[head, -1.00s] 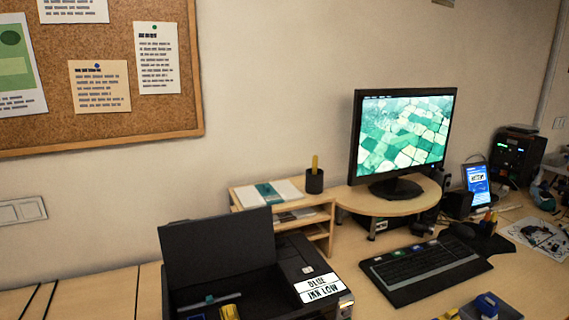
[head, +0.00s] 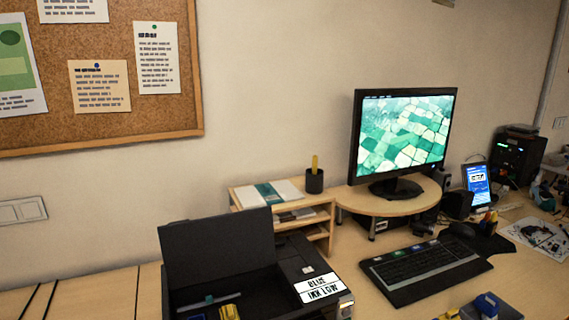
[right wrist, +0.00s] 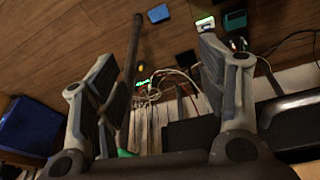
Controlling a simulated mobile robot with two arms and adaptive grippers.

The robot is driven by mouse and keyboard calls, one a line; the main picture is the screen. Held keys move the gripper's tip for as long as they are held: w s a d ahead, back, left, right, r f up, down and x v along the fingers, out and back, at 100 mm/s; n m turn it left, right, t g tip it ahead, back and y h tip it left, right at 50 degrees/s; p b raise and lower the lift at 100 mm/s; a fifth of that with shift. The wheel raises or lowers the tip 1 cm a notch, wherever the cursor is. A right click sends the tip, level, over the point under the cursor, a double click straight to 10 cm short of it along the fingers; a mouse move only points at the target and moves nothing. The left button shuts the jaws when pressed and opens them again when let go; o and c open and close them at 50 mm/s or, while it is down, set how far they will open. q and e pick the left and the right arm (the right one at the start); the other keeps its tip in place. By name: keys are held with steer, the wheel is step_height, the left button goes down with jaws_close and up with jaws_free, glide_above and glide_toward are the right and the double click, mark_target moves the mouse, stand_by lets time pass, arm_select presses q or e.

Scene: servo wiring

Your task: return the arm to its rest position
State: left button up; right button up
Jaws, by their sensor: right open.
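My right gripper (right wrist: 160,75) shows in the right wrist view, with its two grey fingers spread wide apart. Nothing is clearly gripped between them. A dark thin rod (right wrist: 132,65) shows close to the left finger; I cannot tell what it is or how far away it lies. Neither gripper nor arm shows in the head view, and my left gripper is in no frame.
The head view shows an open printer (head: 215,240), a monitor (head: 403,140) on a round stand, a keyboard (head: 425,270) and a small shelf (head: 322,214). The right wrist view shows wooden floor (right wrist: 60,50), a blue bin (right wrist: 30,127) and loose cables (right wrist: 165,85).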

steer(key=s+f+g, duration=0.1)
steer(key=s+f, duration=0.2)
steer(key=f, duration=0.7)
steer(key=s+f, duration=0.3)
steer(key=f, duration=0.7)
steer(key=s+d+f+g, duration=0.1)
steer(key=s+d+f, duration=0.2)
steer(key=s+f, duration=0.8)
steer(key=s, duration=0.3)
steer(key=shift+d+f, duration=0.15)
